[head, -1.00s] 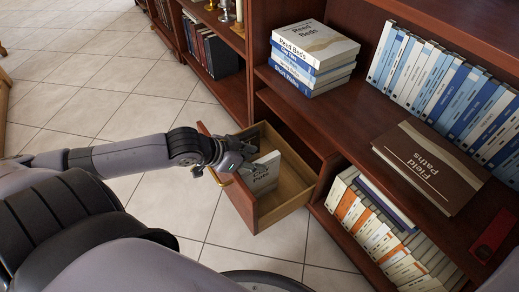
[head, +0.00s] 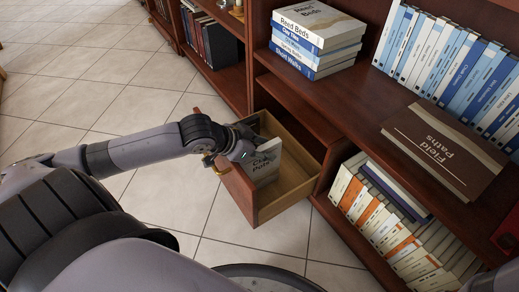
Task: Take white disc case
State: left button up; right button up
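An open wooden drawer (head: 291,183) sticks out from the bookcase in the head view. A white case with dark lettering (head: 267,164) stands in it, towards its left side; its upper left part is hidden by my gripper. My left gripper (head: 246,136) is at the drawer, over its far left part and against or just beside the white case. Its fingers are mostly hidden behind my wrist, so I cannot tell whether they are open or shut. My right gripper is not in view.
Above the drawer, a stack of books (head: 316,40) stands on the shelf. A brown book (head: 445,150) lies flat to the right, below a row of blue and white books (head: 450,65). More books (head: 385,215) fill the lower shelf. The tiled floor at left is clear.

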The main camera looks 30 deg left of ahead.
pick_arm(q)
grip_shut()
dwell(0.6)
